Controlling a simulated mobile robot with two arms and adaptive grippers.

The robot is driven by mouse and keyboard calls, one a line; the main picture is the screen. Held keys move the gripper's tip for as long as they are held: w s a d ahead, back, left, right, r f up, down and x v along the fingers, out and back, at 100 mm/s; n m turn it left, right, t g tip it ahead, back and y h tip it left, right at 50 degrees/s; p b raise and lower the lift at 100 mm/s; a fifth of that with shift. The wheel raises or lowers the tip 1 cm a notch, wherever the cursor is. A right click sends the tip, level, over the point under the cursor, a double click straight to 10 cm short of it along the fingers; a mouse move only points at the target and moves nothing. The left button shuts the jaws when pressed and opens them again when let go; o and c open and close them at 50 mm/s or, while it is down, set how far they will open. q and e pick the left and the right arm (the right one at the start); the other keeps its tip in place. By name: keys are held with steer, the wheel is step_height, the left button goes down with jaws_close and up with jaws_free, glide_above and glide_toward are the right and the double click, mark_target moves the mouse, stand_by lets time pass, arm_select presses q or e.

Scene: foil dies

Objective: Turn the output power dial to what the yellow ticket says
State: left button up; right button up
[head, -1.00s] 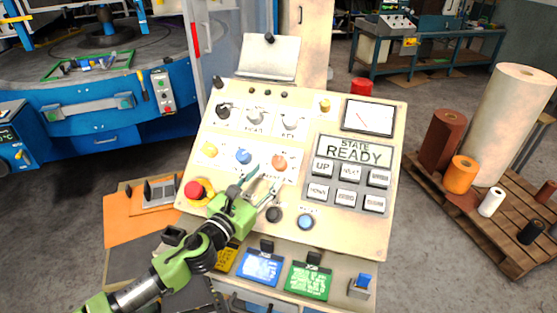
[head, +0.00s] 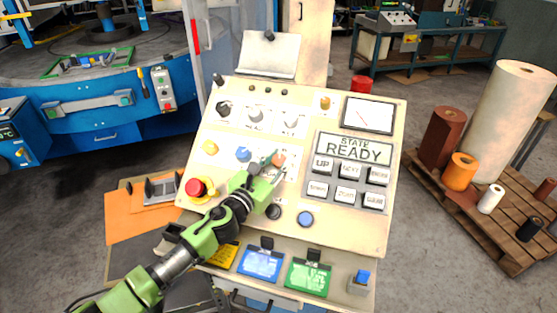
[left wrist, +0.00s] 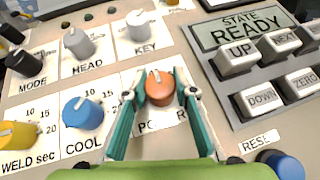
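The output power dial is the orange knob (head: 279,159) on the sloped cream panel, labelled POWER with some letters covered. In the left wrist view the orange knob (left wrist: 159,88) has a pale pointer line toward the top, slightly left. My left gripper (head: 273,164) has its fingers on either side of the knob. In the left wrist view the two teal fingertips of this gripper (left wrist: 160,93) stand apart with small gaps to the knob. The yellow ticket (head: 225,255) lies on the panel's lower ledge, partly hidden by my left arm; its writing is too small to read. My right gripper is not seen.
Beside it are a blue COOL knob (left wrist: 83,113), a yellow WELD knob (left wrist: 17,134) and grey knobs above. A red emergency button (head: 196,188) is at left, a keypad (head: 348,184) at right. Blue (head: 261,264) and green (head: 308,276) tickets lie right of the yellow one.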

arm_select(q)
steer(key=shift+c, duration=1)
steer(key=shift+n, duration=0.3)
steer(key=n+t+y, duration=0.1)
steer(key=n+y, duration=0.1)
steer(key=n+y+b, duration=0.1)
steer(key=n+y, duration=0.1)
steer(key=shift+d+n+t, duration=0.15)
steer(key=shift+n+t, duration=0.25)
steer(key=n+y+b, duration=0.1)
steer(key=n+y, duration=0.5)
steer(key=shift+n+y, duration=0.3)
steer(key=shift+y, duration=0.3)
steer(key=o, duration=1.1)
steer(key=s+d, duration=0.1)
steer(key=s, duration=1.1)
steer(key=shift+d+r, duration=0.2)
steer(key=shift+r, duration=0.05)
